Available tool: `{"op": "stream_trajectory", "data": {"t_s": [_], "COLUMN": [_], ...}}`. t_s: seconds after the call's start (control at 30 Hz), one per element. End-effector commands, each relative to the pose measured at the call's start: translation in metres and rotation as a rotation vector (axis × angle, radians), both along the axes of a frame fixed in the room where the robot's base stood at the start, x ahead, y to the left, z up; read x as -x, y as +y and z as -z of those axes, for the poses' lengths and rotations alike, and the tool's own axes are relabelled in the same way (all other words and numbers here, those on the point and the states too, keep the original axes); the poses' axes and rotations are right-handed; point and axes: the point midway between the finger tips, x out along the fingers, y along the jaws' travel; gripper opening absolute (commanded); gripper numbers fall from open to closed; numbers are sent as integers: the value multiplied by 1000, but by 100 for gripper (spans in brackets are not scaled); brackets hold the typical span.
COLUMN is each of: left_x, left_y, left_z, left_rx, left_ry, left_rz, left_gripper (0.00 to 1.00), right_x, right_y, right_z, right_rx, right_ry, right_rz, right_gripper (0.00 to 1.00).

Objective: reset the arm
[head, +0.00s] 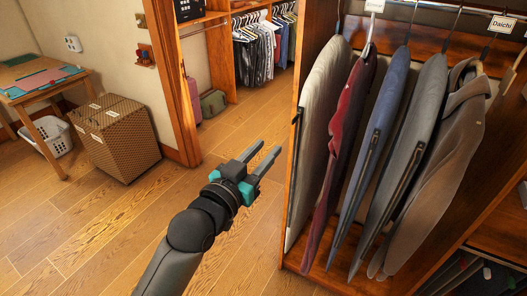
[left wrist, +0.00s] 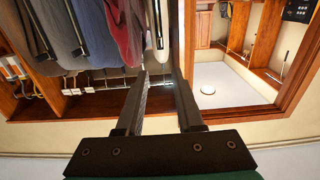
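My left arm comes in from the bottom of the head view. Its left gripper (head: 269,150) is in the air over the wood floor, just left of the closet's side panel. The two fingers are apart with nothing between them. The left wrist view also shows the gripper (left wrist: 160,76) open and empty, with its picture upside down. My right arm and right gripper are not in view.
Several hanging garments, such as a grey one (head: 325,110) and a red one (head: 347,135), are close on the right. A woven box (head: 115,140), a white basket (head: 48,137) and a wooden table (head: 40,75) stand at the left. Open floor (head: 85,235) surrounds the arm.

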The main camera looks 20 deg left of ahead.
Motion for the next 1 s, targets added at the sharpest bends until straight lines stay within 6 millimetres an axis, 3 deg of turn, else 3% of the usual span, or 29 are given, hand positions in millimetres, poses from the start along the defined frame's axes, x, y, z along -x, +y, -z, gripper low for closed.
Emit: {"op": "stream_trajectory", "data": {"t_s": [0.33,0.47,0.57,0.77,0.87,1.0], "left_x": [0,-3,-6,10,32,78], "left_y": [0,2,6,19,25,33], "left_z": [1,26,80,231,304,401], "left_rx": [-1,-7,-21,-71,-102,-145], "left_ry": [2,44,131,379,504,681], "left_rz": [0,-9,-26,-67,-82,-95], "left_gripper": [36,36,36,36,36,36], "right_x": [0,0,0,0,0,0], "right_y": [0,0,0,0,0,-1], "right_z": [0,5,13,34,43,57], "right_rx": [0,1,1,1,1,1], "right_ry": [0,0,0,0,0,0], "right_rz": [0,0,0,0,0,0], "right_gripper": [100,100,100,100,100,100]}}
